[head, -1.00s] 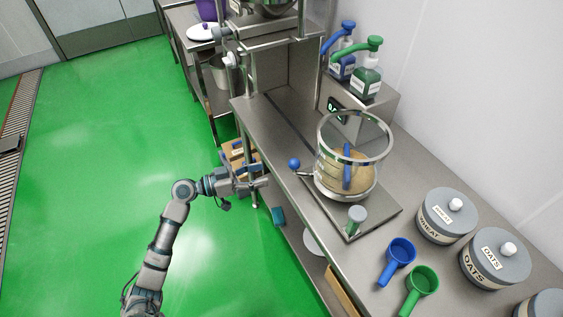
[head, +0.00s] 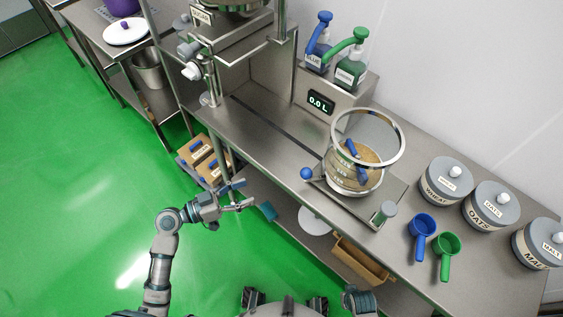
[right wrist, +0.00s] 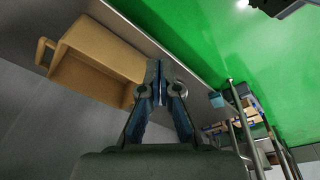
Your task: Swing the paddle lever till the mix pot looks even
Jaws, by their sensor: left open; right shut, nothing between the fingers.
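The mix pot (head: 347,182) is a clear vessel with a steel ring rim, standing on a steel plate on the counter. It holds a tan mix, and a blue paddle (head: 352,148) shows inside it. A lever with a blue ball knob (head: 306,174) sticks out at the pot's left side. My left gripper (head: 242,196) is open and empty, left of the counter's front edge and apart from the knob. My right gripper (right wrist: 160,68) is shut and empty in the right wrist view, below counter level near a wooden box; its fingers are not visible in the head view.
A grey-topped post (head: 384,212) stands on the plate's front corner. Blue (head: 422,226) and green (head: 449,245) scoops and several grey-lidded jars (head: 448,181) stand to the right. A display (head: 320,103) reads 0.0 L. A wooden box (head: 362,262) sits on the lower shelf. The green floor is clear at left.

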